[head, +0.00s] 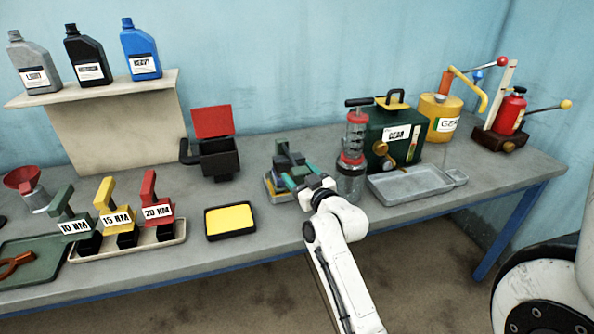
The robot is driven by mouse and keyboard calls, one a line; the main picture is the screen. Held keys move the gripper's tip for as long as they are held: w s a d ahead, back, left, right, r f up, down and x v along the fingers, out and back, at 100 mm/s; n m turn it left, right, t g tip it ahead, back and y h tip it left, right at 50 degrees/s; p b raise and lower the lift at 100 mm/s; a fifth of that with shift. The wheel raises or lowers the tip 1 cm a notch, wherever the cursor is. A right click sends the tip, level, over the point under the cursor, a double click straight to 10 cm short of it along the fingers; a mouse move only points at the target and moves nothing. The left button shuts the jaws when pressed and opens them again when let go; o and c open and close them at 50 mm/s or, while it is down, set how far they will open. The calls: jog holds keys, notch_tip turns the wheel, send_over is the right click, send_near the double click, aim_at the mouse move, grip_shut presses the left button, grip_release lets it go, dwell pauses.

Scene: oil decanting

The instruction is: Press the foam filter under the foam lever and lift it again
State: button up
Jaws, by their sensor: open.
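My gripper (299,175) is open, its two green-tipped fingers reaching toward a small dark green device (287,158) on a low grey tray (279,196) in the middle of the bench. The gripper overlaps the device's front right side, so I cannot tell whether they touch. Some yellow shows at the tray's left edge. I cannot tell for sure whether this device is the foam lever. A flat yellow pad lies in a black tray (231,233) left of my gripper; it looks like foam, but I cannot tell if it is the filter.
A clear cylinder with red bands (354,135) stands close right of my gripper. Behind it is a green GEAR tank (376,130), with a grey drip tray (411,190) in front. A black box with a red lid (219,160) stands back left. Torque-labelled handles (117,215) stand further left.

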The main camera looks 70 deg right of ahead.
jog(key=shift+x, duration=0.8)
grip_shut()
